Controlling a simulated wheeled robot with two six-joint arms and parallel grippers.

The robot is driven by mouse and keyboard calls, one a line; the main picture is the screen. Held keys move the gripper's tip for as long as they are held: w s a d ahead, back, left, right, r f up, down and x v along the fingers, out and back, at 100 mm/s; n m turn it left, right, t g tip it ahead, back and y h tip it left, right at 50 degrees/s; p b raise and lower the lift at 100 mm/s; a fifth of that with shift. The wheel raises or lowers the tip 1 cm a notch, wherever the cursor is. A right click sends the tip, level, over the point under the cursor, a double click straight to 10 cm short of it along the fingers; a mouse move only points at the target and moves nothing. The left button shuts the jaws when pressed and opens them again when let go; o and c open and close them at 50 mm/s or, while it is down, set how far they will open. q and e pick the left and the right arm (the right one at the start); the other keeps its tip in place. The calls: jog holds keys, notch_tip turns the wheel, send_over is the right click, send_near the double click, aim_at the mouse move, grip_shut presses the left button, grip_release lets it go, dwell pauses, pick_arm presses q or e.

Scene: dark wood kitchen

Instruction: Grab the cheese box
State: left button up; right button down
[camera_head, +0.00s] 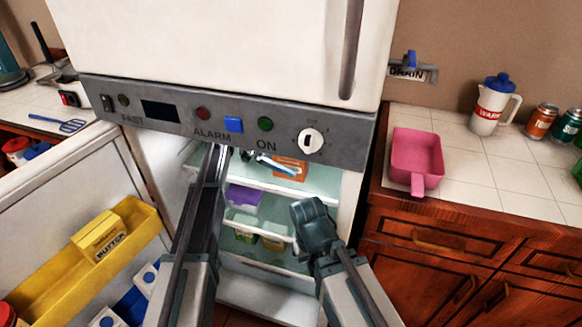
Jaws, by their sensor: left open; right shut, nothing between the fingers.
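The refrigerator (346,200) stands open in front of me. An orange box (290,169) lies on its upper shelf; its label is too small to read, so I cannot tell for sure that it is the cheese box. My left gripper (258,160) is inside the upper compartment, open, just left of the orange box. The control panel and my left arm hide part of it, and I cannot tell whether it touches the box. My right gripper (315,228) is shut and empty in front of the lower shelves.
A purple container (243,196) sits on the middle shelf, with small boxes (272,243) below. The open door on the left holds a yellow butter bin (100,238). The control panel (230,125) overhangs the opening. A pink scoop (417,160) lies on the right counter.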

pick_arm(q)
grip_shut()
dwell(0.5)
jog(key=shift+r, duration=0.2)
jog(key=shift+r+p, duration=0.7)
jog(key=shift+p, duration=0.25)
notch_tip(320, 180, up, 3)
jog(key=p, duration=0.2)
jog(key=shift+f+p, duration=0.2)
jog(key=shift+p, duration=0.1)
jog(key=s+a, duration=0.2)
jog(key=s, duration=1.4)
jog(key=shift+a+r+p, duration=0.25)
jog(key=shift+r+p, duration=0.05)
